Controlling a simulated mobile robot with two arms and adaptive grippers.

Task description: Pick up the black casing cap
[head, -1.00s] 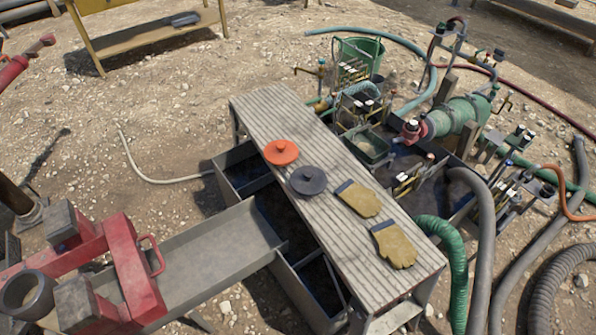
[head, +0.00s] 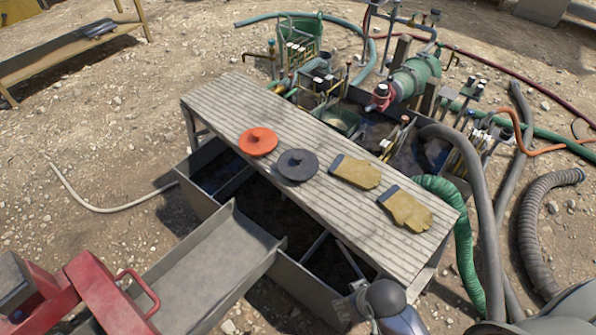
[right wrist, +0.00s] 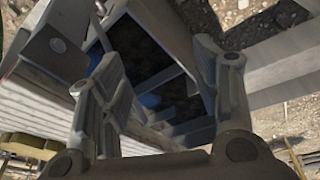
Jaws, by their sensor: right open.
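The black casing cap (head: 298,165) is a dark round disc with a small knob. It lies flat on the ribbed bench top (head: 232,112), between an orange cap (head: 258,141) and a pair of gloves. My right gripper (head: 345,306) is at the bottom of the head view, by the near side of the bench and well apart from the cap. In the right wrist view my right gripper (right wrist: 158,72) has its fingers spread with nothing between them. The black cap cannot be made out in that view. My left gripper is not in view.
Tan gloves (head: 355,172) lie right of the cap. An open mud tank (head: 300,287) with dark compartments runs below the bench's near side. A grey chute (head: 205,265) and red frame (head: 100,290) stand at lower left. Hoses, a green pump (head: 415,78) and valves crowd the back right.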

